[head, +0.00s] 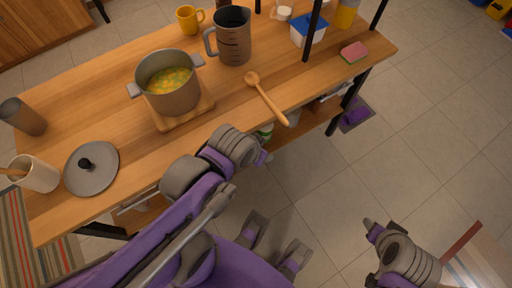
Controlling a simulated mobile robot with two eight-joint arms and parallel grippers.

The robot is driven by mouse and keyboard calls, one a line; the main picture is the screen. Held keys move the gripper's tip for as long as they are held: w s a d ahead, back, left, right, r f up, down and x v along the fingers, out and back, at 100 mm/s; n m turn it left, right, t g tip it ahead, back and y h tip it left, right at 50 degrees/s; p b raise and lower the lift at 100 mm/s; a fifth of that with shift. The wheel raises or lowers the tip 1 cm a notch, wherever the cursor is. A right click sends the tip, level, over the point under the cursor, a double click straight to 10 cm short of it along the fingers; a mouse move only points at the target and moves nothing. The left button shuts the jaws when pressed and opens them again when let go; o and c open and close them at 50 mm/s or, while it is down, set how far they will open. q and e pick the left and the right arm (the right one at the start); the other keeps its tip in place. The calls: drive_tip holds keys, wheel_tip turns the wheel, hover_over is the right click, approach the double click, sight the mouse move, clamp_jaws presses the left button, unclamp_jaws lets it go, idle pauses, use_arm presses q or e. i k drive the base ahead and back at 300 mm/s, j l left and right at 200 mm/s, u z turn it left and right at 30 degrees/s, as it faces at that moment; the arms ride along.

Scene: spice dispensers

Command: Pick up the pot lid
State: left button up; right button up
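The pot lid (104,177) is a flat grey disc with a black knob. It lies on the wooden table at the left, near the front edge. The grey pot (172,101) stands uncovered on a wooden board, with yellow-green food inside. My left gripper (264,157) is at the table's front edge, well to the right of the lid and apart from it. Its fingers are small and partly hidden by the wrist, so its opening is unclear. My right gripper (371,228) is over the floor at the lower right, far from the lid; its opening is also unclear.
A cream crock (39,176) with a wooden handle stands close left of the lid, and a dark tumbler (24,118) is behind it. A wooden spoon (266,98), a grey jug (234,38), a yellow mug (188,20) and a sponge (354,53) are farther right.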

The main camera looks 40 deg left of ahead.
sight(92, 166)
drive_tip(key=u, duration=0.95)
drive_tip(key=l+u, duration=0.1)
drive_tip(key=u, duration=1.75)
drive_tip(key=k+u, duration=0.1)
drive_tip(key=u, duration=0.35)
